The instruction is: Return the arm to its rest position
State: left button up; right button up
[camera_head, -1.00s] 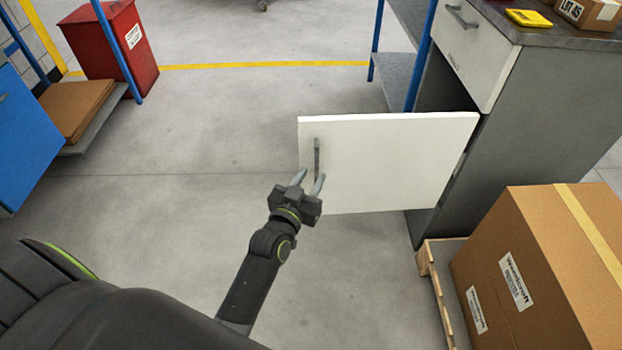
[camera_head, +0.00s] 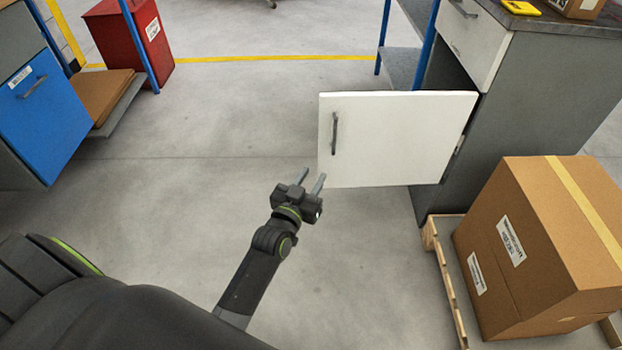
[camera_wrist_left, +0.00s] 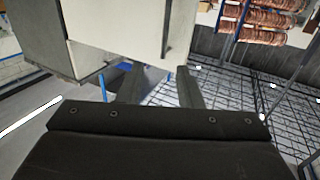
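My left gripper (camera_head: 310,182) is in the middle of the head view, open and empty. It points up toward the white cabinet door (camera_head: 400,140), which stands swung open from the grey cabinet (camera_head: 540,110). The dark door handle (camera_head: 334,133) is above the fingertips, with a gap between them. In the left wrist view the two fingers (camera_wrist_left: 160,90) are spread with nothing between them, and the door (camera_wrist_left: 115,30) with its handle (camera_wrist_left: 166,35) shows beyond. My right gripper is in neither view.
A cardboard box (camera_head: 530,240) sits on a wooden pallet (camera_head: 445,275) at the right. A blue cabinet (camera_head: 45,115) and a red bin (camera_head: 130,40) stand at the upper left. The floor left of the gripper is clear. Shelves with copper coils (camera_wrist_left: 262,18) show in the wrist view.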

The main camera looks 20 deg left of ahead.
pick_arm(q)
jog(key=shift+f, duration=0.1)
